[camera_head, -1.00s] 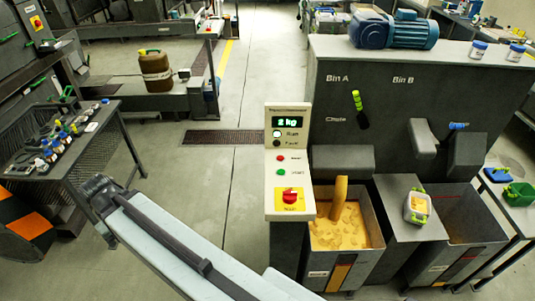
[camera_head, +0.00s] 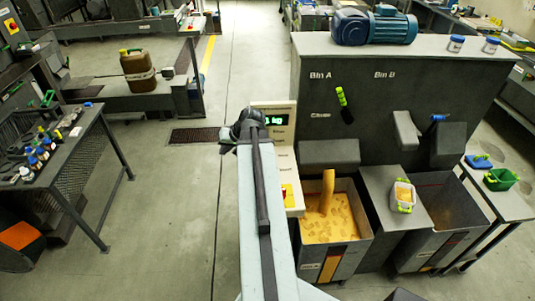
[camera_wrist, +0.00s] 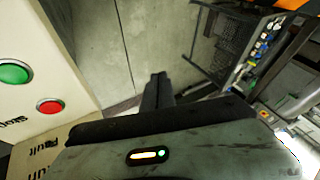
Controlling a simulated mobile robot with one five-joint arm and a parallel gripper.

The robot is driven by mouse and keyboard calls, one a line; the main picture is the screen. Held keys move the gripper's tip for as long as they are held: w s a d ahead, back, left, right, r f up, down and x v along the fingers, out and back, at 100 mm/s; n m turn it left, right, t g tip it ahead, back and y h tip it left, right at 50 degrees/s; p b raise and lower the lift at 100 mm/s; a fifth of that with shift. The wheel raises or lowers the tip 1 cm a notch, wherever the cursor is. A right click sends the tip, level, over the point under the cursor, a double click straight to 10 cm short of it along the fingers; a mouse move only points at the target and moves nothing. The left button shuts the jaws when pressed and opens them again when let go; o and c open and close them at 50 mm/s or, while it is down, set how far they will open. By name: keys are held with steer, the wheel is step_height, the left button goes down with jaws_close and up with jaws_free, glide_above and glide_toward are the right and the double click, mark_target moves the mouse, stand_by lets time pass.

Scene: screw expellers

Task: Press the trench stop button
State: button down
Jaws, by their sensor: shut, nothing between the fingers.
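The control panel (camera_head: 283,128) stands left of the grey bins. Its yellow stop plate (camera_head: 290,196) shows only partly behind my arm; the red stop knob is mostly hidden. No label reading "trench" is legible. My gripper (camera_head: 236,135) is raised in front of the panel's left side. In the wrist view the dark fingers (camera_wrist: 155,95) are shut and empty, with the floor beyond. A green button (camera_wrist: 14,72) and a smaller red button (camera_wrist: 49,105) show on the panel at left, beside the fingers and apart from them. The stop knob is outside the wrist view.
An open bin of yellow material (camera_head: 335,222) stands right of the panel. Another red-on-yellow button (camera_head: 11,25) is on a machine at far left. A dark table (camera_head: 75,160) with small bottles stands left. The floor between table and panel is clear.

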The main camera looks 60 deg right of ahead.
steer(key=s+d+r+m+t+h, duration=0.1)
steer(key=s+d+r+m+h, duration=0.2)
steer(key=s+d, duration=0.8)
steer(key=d, duration=0.3)
steer(key=shift+s+r+t+p, duration=0.2)
steer(key=shift+r+t+p, duration=0.1)
steer(key=shift+r, duration=0.05)
steer(key=shift+f, duration=0.1)
step_height(320, 180, down, 9)
steer(key=b, duration=0.9)
steer(key=shift+r, duration=0.2)
steer(key=shift+f+b, duration=0.35)
steer(key=shift+f, duration=0.1)
